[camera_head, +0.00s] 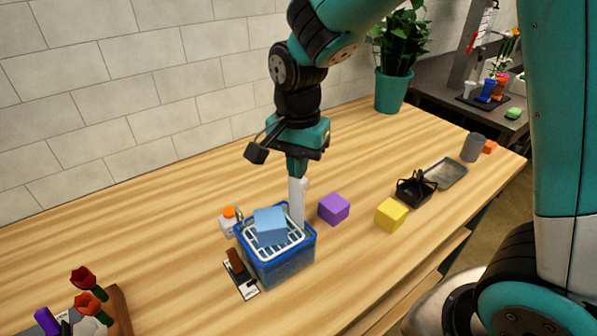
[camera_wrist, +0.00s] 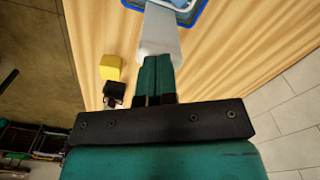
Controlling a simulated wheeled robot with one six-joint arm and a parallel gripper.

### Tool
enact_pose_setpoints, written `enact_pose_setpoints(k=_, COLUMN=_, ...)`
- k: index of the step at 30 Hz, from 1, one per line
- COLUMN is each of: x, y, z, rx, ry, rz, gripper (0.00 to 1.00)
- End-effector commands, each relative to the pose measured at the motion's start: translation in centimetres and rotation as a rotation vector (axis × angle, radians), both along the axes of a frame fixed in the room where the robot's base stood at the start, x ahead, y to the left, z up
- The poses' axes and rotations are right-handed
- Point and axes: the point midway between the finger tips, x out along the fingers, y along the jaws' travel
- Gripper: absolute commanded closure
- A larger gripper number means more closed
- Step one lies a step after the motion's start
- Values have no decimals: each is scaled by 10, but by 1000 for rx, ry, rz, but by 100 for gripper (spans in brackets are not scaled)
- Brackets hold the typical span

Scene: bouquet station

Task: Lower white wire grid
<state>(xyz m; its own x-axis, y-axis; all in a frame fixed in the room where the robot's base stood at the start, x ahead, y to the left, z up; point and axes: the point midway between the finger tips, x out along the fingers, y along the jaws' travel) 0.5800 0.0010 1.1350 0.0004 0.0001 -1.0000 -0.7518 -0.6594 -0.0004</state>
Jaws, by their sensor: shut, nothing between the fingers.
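The white wire grid (camera_head: 287,240) sits within the blue rim of a clear-walled bin (camera_head: 284,268), its bars showing around a light blue block (camera_head: 270,225) that lies tilted on top. My gripper (camera_head: 297,174) points down above the bin's back right side. Its teal fingers (camera_wrist: 158,76) are shut together. A white upright piece (camera_head: 297,203) shows directly below the fingers and reaches the bin's rim; I cannot tell whether it belongs to the grid or the fingers. In the wrist view the blue rim (camera_wrist: 204,12) is cut off at the top edge.
A purple block (camera_head: 334,208) and a yellow block (camera_head: 391,214) stand right of the bin. A black holder (camera_head: 416,190) and metal tray (camera_head: 446,172) lie farther right. A white container with an orange top (camera_head: 228,222) is close left. Red flowers (camera_head: 86,290) stand front left.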

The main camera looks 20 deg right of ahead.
Motion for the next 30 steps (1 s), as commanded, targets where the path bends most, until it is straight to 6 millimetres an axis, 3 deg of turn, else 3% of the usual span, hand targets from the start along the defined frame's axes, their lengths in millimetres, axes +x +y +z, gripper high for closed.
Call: enact_pose_setpoints(k=30, x=0, y=0, z=-22, rx=-1, ry=1, rz=0, gripper=100)
